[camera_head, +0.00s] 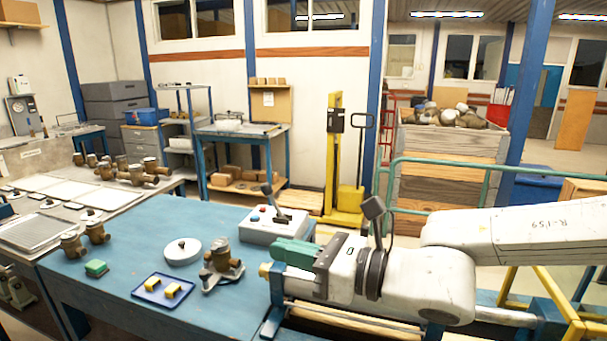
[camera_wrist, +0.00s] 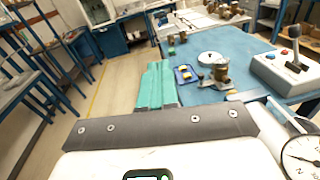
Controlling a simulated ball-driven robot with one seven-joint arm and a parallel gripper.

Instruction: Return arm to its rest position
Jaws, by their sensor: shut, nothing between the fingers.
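My gripper (camera_head: 282,249) has teal fingers and points left in the head view, in front of the control box at the right end of the blue bench (camera_head: 140,228). The fingers are together with nothing between them. In the wrist view my gripper (camera_wrist: 159,66) shows over the floor, just left of the bench. My white arm (camera_head: 520,232) reaches in from the right edge of the head view, roughly level. Its far end is cut off by the picture edge.
The bench holds a grey control box with a lever (camera_head: 272,225), a brass meter on a stand (camera_head: 222,262), a white round lid (camera_head: 182,251), and a blue tray with yellow blocks (camera_head: 163,291). A wooden crate (camera_head: 450,150) stands behind the arm, beyond a green rail (camera_head: 430,160).

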